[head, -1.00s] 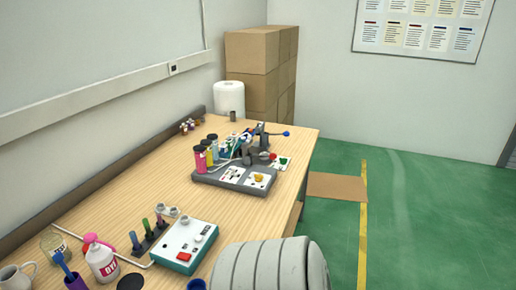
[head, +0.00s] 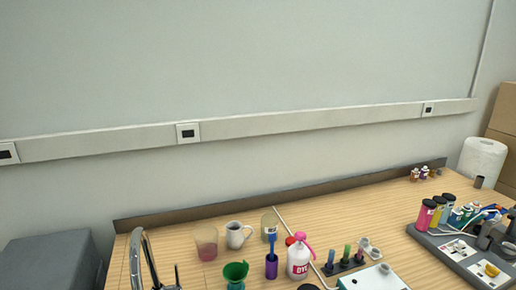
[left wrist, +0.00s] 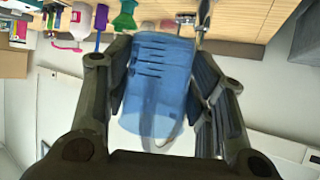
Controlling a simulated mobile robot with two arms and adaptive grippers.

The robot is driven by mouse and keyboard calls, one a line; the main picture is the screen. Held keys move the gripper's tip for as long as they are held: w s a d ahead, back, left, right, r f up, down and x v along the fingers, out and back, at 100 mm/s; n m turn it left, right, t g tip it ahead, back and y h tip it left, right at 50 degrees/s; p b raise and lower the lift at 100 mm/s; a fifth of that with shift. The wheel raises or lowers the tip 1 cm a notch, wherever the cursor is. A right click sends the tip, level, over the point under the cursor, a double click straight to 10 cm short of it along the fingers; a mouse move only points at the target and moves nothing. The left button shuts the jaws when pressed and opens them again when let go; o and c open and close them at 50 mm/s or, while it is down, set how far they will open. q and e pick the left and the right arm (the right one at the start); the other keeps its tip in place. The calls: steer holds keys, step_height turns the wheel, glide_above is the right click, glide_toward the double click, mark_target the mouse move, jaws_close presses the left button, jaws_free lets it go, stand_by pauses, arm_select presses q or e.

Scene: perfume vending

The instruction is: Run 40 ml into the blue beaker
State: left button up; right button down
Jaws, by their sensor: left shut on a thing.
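The blue beaker (left wrist: 160,100), translucent with dark graduation marks, is in the left wrist view between the fingers of my left gripper (left wrist: 163,72). The fingers are shut on its sides. The beaker and this gripper are not in the head view. The liquid level in the beaker cannot be made out. A metal tap (head: 148,258) stands at the bottom left of the head view; a metal pipe (left wrist: 203,18) shows behind the beaker in the left wrist view. My right gripper is in neither view.
On the wooden table (head: 340,215) stand a pinkish beaker (head: 207,245), a white mug (head: 235,236), a green funnel (head: 236,270), a purple holder (head: 271,266), and a DYE bottle (head: 299,262). A tray of colored bottles (head: 455,250) is at the right. A grey box (head: 50,265) is at the left.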

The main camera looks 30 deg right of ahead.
arm_select(q)
steer(key=w+a+r+n+t+y+b, duration=0.1)
steer(key=w+a+r+n+y+b, duration=0.1)
steer(key=a+r+n+y, duration=0.2)
steer(key=w+a+r+n+t+y+b, duration=0.1)
steer(key=a+r+n+y, duration=0.3)
steer(key=a+r, duration=0.5)
steer(key=shift+w+r+n+t+y+b, duration=0.45)
steer(key=shift+r+t, duration=0.35)
steer(key=shift+r, duration=0.65)
steer(key=shift+s+a, duration=0.1)
